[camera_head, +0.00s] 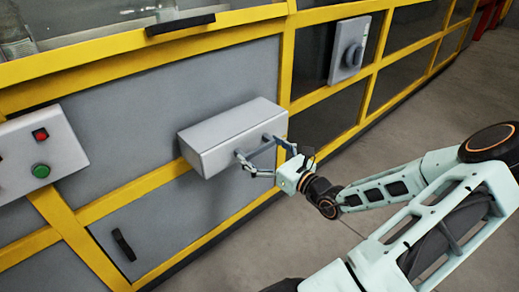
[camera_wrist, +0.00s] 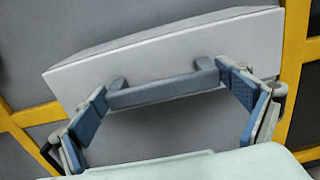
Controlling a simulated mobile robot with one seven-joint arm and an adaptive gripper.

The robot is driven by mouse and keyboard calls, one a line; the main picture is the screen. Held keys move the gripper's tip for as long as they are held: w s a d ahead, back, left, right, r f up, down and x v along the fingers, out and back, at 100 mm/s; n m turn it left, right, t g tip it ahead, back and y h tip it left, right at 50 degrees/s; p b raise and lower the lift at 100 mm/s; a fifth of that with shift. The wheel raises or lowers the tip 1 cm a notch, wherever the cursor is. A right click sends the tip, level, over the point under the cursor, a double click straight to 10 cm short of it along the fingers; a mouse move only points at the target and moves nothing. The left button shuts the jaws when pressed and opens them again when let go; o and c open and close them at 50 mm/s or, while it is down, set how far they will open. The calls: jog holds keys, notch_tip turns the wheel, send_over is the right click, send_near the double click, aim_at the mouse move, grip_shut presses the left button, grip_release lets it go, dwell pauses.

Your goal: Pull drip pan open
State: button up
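The drip pan appears as a light grey box (camera_head: 222,132) that stands out from the machine's grey front; it also shows in the wrist view (camera_wrist: 165,52). A grey bar handle (camera_wrist: 165,91) is fixed on two posts to its front face; in the head view the handle (camera_head: 257,149) faces my arm. My gripper (camera_head: 270,160) is at the handle with its fingers spread wide. In the wrist view the two blue-padded fingers of my gripper (camera_wrist: 162,79) are near the two ends of the bar. Nothing is clamped between them. Whether either finger touches the bar is unclear.
Yellow frame bars (camera_head: 288,55) border the machine panels. A control box with red and green buttons (camera_head: 40,152) is at left. A lower door has a black handle (camera_head: 123,244). A grey switch box (camera_head: 349,50) is at upper right. Open concrete floor (camera_head: 420,110) lies right.

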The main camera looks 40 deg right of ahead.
jog(key=c, duration=0.8)
jog(key=s+p, duration=0.6)
jog(key=s, duration=0.4)
jog(key=shift+s+d, duration=0.35)
jog(key=shift+d, duration=0.1)
jog(key=o, duration=1.4)
jog(key=s, duration=0.8)
jog(key=s+d, duration=0.1)
jog(key=s, duration=0.3)
